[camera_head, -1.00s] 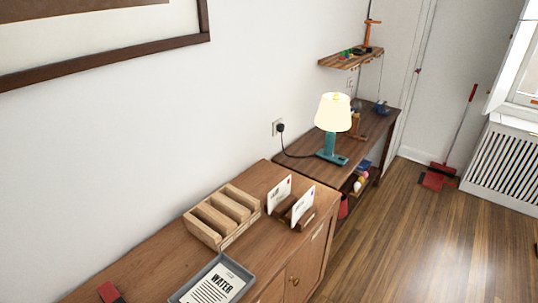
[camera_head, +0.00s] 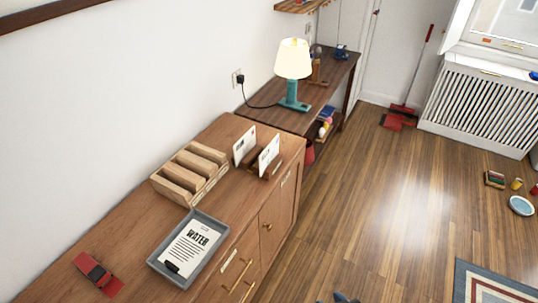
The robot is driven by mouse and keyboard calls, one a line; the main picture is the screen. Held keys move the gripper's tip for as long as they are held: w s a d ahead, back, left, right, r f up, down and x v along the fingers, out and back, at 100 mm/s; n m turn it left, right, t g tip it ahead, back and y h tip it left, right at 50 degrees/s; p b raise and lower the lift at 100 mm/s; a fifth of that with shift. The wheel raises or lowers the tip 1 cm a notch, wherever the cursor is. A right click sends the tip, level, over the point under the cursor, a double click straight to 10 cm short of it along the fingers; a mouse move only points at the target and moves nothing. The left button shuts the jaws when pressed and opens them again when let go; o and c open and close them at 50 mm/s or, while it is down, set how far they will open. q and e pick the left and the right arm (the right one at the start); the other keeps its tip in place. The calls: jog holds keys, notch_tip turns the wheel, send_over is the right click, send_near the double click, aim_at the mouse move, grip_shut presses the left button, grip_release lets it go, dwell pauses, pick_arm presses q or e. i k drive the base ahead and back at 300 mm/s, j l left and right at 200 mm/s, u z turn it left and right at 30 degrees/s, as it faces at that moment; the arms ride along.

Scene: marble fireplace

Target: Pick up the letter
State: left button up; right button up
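Two white letters with print on their faces stand in a small dark wooden holder (camera_head: 256,166) on the wooden cabinet. One letter (camera_head: 244,147) is at the left, and the other letter (camera_head: 269,155), with a red mark, is at the right. Their lower edges are hidden by the holder. A white sheet headed "WATER" (camera_head: 192,246) lies in a grey tray (camera_head: 214,262) nearer the front of the cabinet. Neither of my grippers can be made out in this view.
A lit lamp (camera_head: 294,75) stands on the desk behind. The floor (camera_head: 395,215) to the right is mostly clear. A small dark shape (camera_head: 345,298) at the bottom edge is unclear.

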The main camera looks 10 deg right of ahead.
aim_at(270, 152)
jog(key=k+l+u, duration=0.1)
jog(key=l, duration=0.3)
jog(key=k+l, duration=0.25)
jog(key=k+l+u, duration=0.15)
jog(key=l, duration=0.3)
jog(key=k, duration=0.05)
